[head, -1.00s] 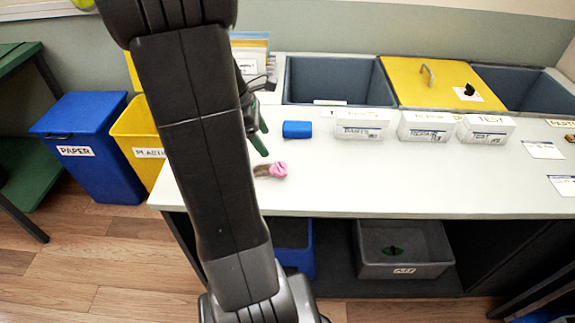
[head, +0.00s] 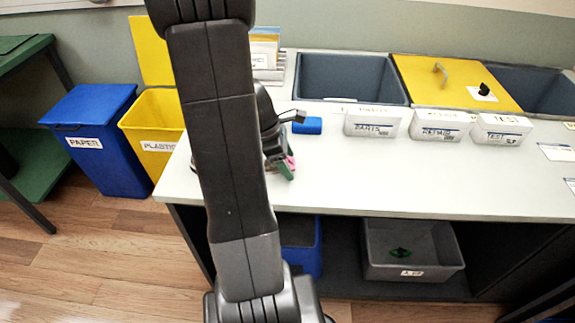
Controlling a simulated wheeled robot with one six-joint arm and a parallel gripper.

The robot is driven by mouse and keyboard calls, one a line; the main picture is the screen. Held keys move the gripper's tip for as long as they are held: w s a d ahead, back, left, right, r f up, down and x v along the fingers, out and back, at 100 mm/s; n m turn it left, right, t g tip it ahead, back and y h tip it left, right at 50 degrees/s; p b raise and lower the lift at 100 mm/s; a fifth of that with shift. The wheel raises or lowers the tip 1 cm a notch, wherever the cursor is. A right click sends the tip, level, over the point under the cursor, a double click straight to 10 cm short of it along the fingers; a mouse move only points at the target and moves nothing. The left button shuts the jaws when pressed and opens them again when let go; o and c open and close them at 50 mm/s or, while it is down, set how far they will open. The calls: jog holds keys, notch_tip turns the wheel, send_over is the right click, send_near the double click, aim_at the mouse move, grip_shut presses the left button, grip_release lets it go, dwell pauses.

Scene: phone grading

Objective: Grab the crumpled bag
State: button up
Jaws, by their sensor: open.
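A small pink crumpled thing (head: 291,162), which looks like the bag, lies on the white bench top near its front left edge. Only a sliver of it shows, because my gripper (head: 283,168) is in front of it. My gripper has green fingers and is open, pointing down at the pink thing. I cannot tell whether the fingers are around it or just beside it. My arm covers the bench to the left of it.
A blue block (head: 307,125) lies just behind my gripper. A yellow bin (head: 150,135) and a blue paper bin (head: 90,140) stand left of the bench. The bench's front middle (head: 400,185) is clear.

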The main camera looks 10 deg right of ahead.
jog(key=shift+c, duration=0.2)
jog(key=c, duration=1)
